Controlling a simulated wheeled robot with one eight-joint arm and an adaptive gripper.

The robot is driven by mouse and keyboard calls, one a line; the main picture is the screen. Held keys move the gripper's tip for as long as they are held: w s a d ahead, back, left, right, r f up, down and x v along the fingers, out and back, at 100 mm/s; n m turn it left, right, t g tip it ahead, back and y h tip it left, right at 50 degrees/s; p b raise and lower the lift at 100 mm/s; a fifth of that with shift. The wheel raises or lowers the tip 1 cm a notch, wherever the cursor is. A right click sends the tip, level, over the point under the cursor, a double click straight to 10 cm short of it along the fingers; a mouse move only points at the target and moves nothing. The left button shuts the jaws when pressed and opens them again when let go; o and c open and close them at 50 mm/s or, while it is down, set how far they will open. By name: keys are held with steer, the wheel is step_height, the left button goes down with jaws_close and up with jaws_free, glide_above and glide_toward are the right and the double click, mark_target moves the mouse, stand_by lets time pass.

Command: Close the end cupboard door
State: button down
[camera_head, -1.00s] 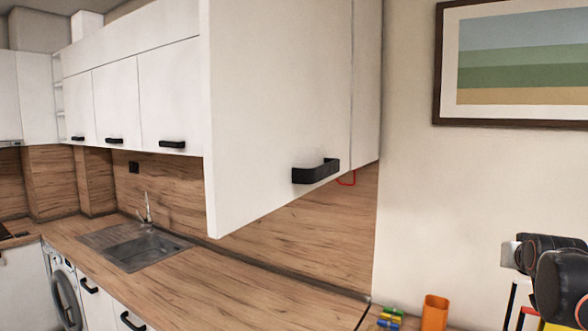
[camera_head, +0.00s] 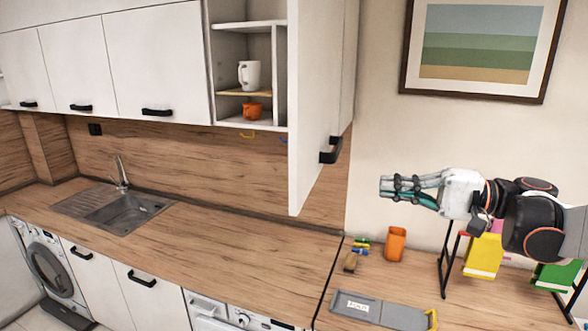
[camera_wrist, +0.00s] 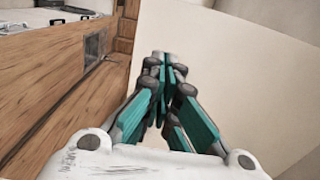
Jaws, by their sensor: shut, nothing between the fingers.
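The end cupboard door (camera_head: 315,105) is white with a black handle (camera_head: 331,150) and stands open, swung out toward me from the wall cupboard. Behind its left side the open cupboard (camera_head: 228,45) shows shelves with a white mug and an orange cup. My gripper (camera_head: 382,188) is to the right of the door and below its handle, apart from it in the head view. In the wrist view my gripper (camera_wrist: 165,62) has its teal fingers together with nothing between them. A pale surface (camera_wrist: 225,55) fills the area ahead; I cannot tell whether it is the door.
A framed picture (camera_head: 475,45) hangs on the right wall. Other wall cupboards are shut.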

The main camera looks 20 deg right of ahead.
mark_target(307, 176)
steer(key=x, duration=0.4)
steer(key=p+x, duration=0.1)
steer(key=x, duration=0.4)
steer(key=p+x, duration=0.1)
steer(key=x, duration=0.4)
steer(key=shift+s+r, duration=0.1)
steer(key=shift+r, duration=0.2)
